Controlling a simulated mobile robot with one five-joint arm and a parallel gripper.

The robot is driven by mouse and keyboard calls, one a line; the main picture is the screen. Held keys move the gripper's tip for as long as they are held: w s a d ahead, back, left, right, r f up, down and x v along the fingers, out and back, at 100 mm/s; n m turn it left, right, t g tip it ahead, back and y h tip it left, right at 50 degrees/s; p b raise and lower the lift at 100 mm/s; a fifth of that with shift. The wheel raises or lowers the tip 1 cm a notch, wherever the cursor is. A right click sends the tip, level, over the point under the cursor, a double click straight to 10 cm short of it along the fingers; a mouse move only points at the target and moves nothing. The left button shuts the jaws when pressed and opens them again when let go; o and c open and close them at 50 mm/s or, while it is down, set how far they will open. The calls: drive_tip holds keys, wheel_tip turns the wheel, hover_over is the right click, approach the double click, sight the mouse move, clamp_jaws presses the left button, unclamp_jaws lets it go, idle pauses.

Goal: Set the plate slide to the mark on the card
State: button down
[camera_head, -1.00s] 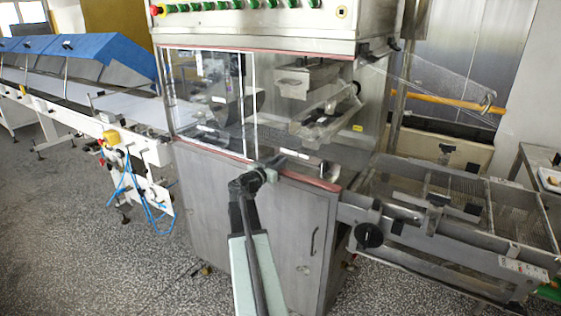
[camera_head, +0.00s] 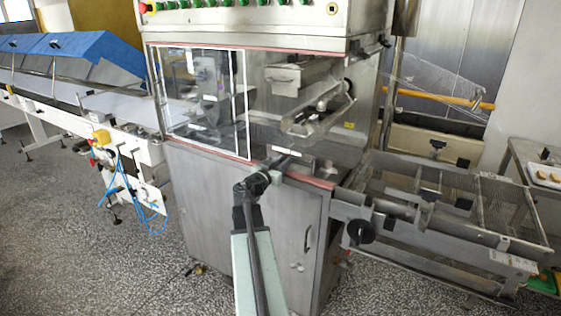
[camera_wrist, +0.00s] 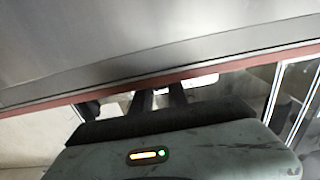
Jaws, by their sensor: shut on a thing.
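The enrober's front has a clear pane in a white frame (camera_head: 248,105) at its left. I cannot make out for certain which part is the plate slide. My gripper (camera_head: 285,157) is at the reddish front ledge, right of that frame. What lies between the tips is too small and dark to make out. A white label (camera_head: 282,150) shows just beyond the fingers. I cannot read a mark on it or tell whether it is the card.
The steel cabinet (camera_head: 200,215) stands below the ledge. A mesh conveyor (camera_head: 380,180) with a black knob (camera_head: 361,232) sticks out at the right. A white conveyor with blue covers (camera_head: 90,55) runs at the left.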

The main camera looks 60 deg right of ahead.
drive_tip(key=c, duration=1.3)
unclamp_jaws()
drive_tip(key=shift+s, duration=0.35)
drive_tip(key=shift+w, duration=0.1)
drive_tip(key=a, duration=0.8)
